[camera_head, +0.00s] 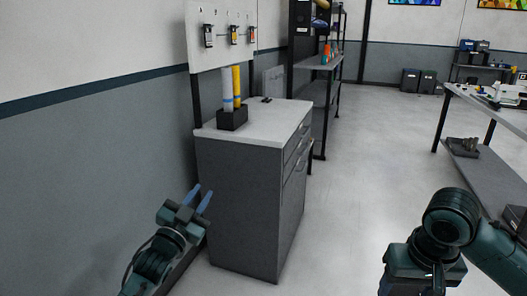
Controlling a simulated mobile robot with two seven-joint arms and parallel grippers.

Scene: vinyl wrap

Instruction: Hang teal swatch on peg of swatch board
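The white swatch board (222,18) is on the wall side at the upper left, above the cabinet. Small swatches hang on it in a row: a dark or grey one (208,36), a yellow-orange one (234,35) and a red-orange one (251,35). I cannot make out a teal swatch. My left gripper (198,197) is low at the left, in front of the cabinet's left side and well below the board. Its two blue fingers are apart with nothing seen between them. My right arm's end (420,272) is at the lower right; its fingertips are not visible.
A grey cabinet (240,205) with a pale top stands below the board. A dark holder (232,118) with white and yellow rolls (237,86) stands on it. A shelf rack (322,62) is behind; a workbench (500,112) is at right. The floor between is clear.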

